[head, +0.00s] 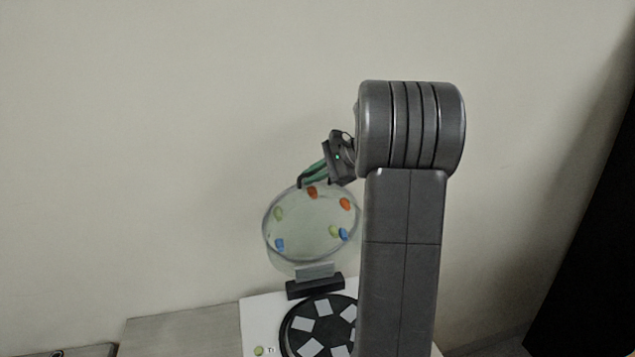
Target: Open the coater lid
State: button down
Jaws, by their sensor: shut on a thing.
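The coater lid (305,225) is a round clear disc with orange, green and blue spots near its rim. It stands raised and tilted up above the hinge block (315,287) at the back of the coater. My gripper (307,180) is at the lid's top edge, shut on it. The coater's black round plate (300,325) with several pale squares lies below, uncovered. My arm hides the right part of the plate and the lid's right edge.
The coater has a white base (258,318) with a small green spot and a label at its left. A grey bench top (180,330) is clear to the left. A plain wall (150,150) stands behind. A dark upright shape (590,240) is at the far right.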

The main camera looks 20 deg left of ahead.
jog(key=shift+w+a+f+m+g+h, duration=0.15)
jog(key=shift+w+a, duration=0.2)
jog(key=shift+w, duration=0.15)
jog(key=shift+w+a+f+m+g+h, duration=0.15)
jog(key=shift+w+a, duration=0.2)
jog(key=shift+w, duration=0.15)
jog(key=c, duration=1.5)
grip_release()
jog(key=shift+w, duration=0.1)
jog(key=shift+r, duration=0.15)
jog(key=b+v, duration=0.2)
jog(key=v, duration=1.1)
jog(key=shift+d+r, duration=0.15)
jog(key=shift+d, duration=0.15)
jog(key=shift+a, duration=0.15)
